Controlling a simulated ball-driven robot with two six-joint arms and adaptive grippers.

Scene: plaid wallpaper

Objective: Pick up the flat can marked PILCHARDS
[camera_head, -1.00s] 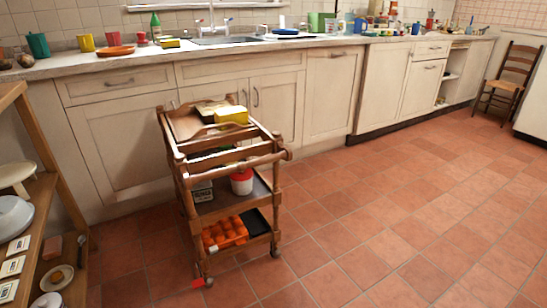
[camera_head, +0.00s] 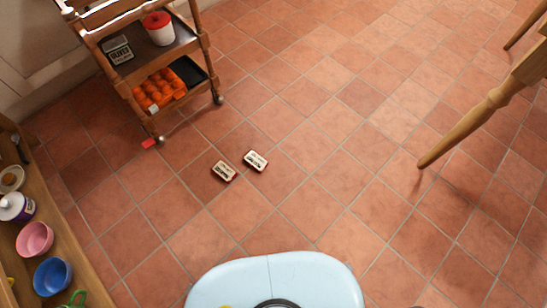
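Two small flat cans lie on the tiled floor in the head view. The left flat can (camera_head: 224,171) and the right flat can (camera_head: 255,160) lie close together with a small gap between them. Both have pale tops with dark print. The print is too small to tell which, if either, reads PILCHARDS. Another pale can or tin with dark lettering (camera_head: 117,50) sits on the trolley's middle shelf, and I cannot read it surely. Neither of my grippers shows in the view.
The wooden trolley (camera_head: 204,50) stands at upper left, holding a red-lidded white pot (camera_head: 158,29) and orange items (camera_head: 158,90). A small red piece (camera_head: 149,143) lies by its wheel. Shelves with bowls (camera_head: 35,239) line the left. A wooden leg (camera_head: 468,125) stands right. Floor between is clear.

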